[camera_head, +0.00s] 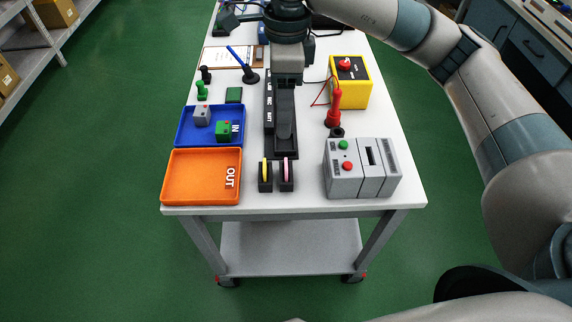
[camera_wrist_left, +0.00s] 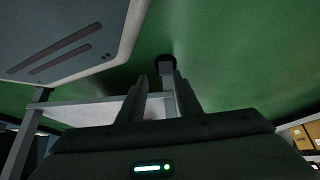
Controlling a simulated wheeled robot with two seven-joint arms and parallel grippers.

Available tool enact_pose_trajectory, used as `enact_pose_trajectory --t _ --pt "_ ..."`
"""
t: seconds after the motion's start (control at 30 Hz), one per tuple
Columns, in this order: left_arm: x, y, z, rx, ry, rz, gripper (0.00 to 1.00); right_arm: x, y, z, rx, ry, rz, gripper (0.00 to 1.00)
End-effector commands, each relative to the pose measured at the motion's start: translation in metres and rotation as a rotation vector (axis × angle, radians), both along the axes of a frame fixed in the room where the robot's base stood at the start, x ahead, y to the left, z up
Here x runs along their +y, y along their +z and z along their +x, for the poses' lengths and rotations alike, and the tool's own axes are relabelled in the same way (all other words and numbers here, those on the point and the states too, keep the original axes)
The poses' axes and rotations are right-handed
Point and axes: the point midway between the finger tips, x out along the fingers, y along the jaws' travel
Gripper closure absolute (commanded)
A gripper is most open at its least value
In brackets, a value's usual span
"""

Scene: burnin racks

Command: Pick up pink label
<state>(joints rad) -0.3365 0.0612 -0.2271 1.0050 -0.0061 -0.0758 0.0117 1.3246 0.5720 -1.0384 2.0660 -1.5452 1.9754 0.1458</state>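The pink label (camera_head: 286,169) stands upright in a small black holder near the table's front edge. A yellow label (camera_head: 265,169) stands in a matching holder just left of it. My right gripper (camera_head: 285,136) reaches in from the right and hangs over the table just behind the pink label, apart from it in the picture. Its fingers overlap in this view, so their opening cannot be judged. My left gripper shows only in the left wrist view (camera_wrist_left: 158,82), with its two fingers apart and nothing between them.
An orange OUT tray (camera_head: 190,199) and a blue IN tray (camera_head: 181,138) with two blocks lie left. A grey box (camera_head: 345,184) with buttons stands right, with a red tool (camera_head: 334,108) and a yellow box (camera_head: 362,93) behind it. A black rack (camera_head: 269,150) lies under my right gripper.

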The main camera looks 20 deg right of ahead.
Motion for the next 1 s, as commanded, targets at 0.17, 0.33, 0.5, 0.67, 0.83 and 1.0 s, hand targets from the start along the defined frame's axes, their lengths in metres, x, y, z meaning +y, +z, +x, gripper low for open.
enact_pose_trajectory --t 0.17,0.33,0.5,0.67,0.83,1.0 --pt "0.0 0.0 0.0 0.0 0.0 0.0 0.69 -0.012 0.005 0.006 -0.021 -0.014 -0.048 0.41" --pt "0.0 0.0 0.0 0.0 0.0 0.0 0.69 -0.011 0.005 0.005 -0.019 -0.013 -0.046 0.41" --pt "0.001 0.0 -0.001 0.003 0.0 0.001 0.69 -0.011 0.003 0.005 -0.018 -0.013 -0.045 0.41" --pt "0.003 -0.002 -0.007 0.018 0.001 0.006 0.69 -0.011 -0.007 0.005 -0.015 -0.012 -0.044 0.41" --pt "0.01 -0.006 -0.022 0.06 0.001 0.02 0.69 -0.011 -0.029 0.004 -0.012 -0.014 -0.044 0.41" --pt "0.022 -0.016 -0.052 0.137 0.002 0.043 0.69 -0.011 -0.059 0.003 -0.013 -0.014 -0.044 0.41"
